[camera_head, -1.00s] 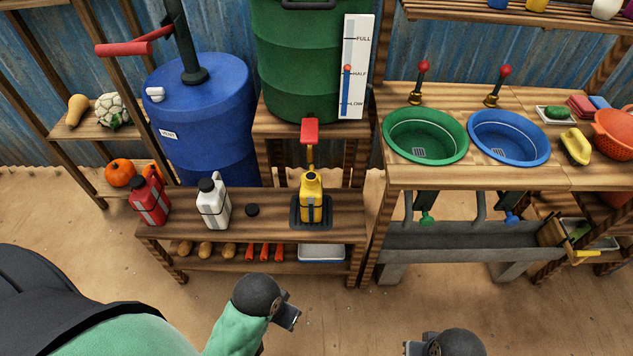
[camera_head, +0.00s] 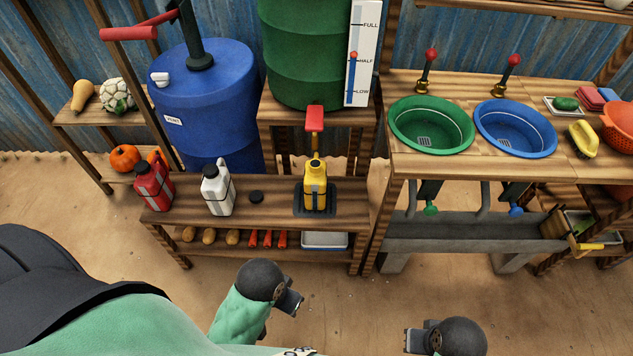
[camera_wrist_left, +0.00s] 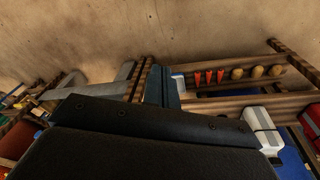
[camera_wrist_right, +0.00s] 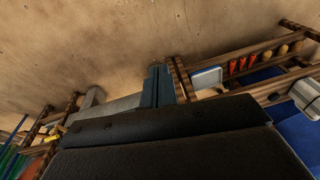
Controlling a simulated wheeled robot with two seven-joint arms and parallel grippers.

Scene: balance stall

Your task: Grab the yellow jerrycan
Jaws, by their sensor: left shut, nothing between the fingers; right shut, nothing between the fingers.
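The yellow jerrycan (camera_head: 316,190) stands upright on a dark square mat (camera_head: 300,208) on the low wooden bench, under the red-handled tap (camera_head: 315,120) of the green barrel. My left gripper (camera_head: 298,303) is shut and empty, low in front of the bench and apart from the jerrycan. My right gripper (camera_head: 408,341) is shut and empty, farther right near the bottom edge. In the left wrist view the shut fingers (camera_wrist_left: 162,85) show before the bench's lower shelf; the right wrist view also shows shut fingers (camera_wrist_right: 157,82). The jerrycan is not clear in either wrist view.
A red jerrycan (camera_head: 153,188), a white jerrycan (camera_head: 217,192) and a black cap (camera_head: 256,197) sit left on the bench (camera_head: 275,185). A sink counter with green (camera_head: 432,125) and blue (camera_head: 515,128) basins stands right. The sandy floor before the bench is clear.

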